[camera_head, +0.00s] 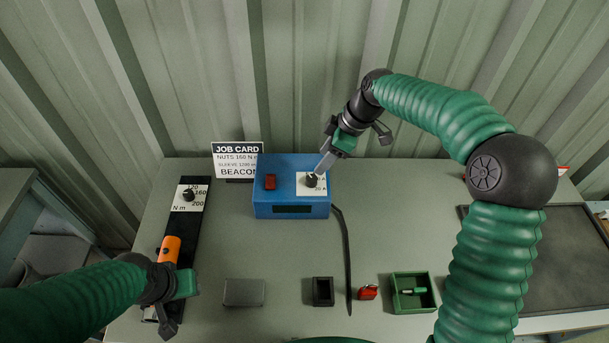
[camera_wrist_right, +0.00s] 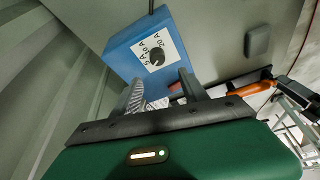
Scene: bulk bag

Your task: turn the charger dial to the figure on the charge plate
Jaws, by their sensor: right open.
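The blue charger box (camera_head: 291,207) stands at the back of the bench with a red switch (camera_head: 270,182) and a black dial (camera_head: 312,180) on a white plate. "20 A" is readable in the head view; several amp marks show around the dial (camera_wrist_right: 156,57) in the wrist view, where the dial's setting is unclear. My right gripper (camera_head: 322,170) is open beside and above the dial; its fingers (camera_wrist_right: 162,90) show apart, with the dial beyond them. My left gripper (camera_head: 172,310) is low at the left, by an orange-handled tool; its jaws are unclear. I cannot identify a separate charge plate.
A black strip with an N m scale (camera_head: 189,194) lies left. A grey block (camera_head: 244,292), a black box (camera_head: 323,291), a red item (camera_head: 368,292) and a green tray (camera_head: 427,303) line the front. The bench centre is clear.

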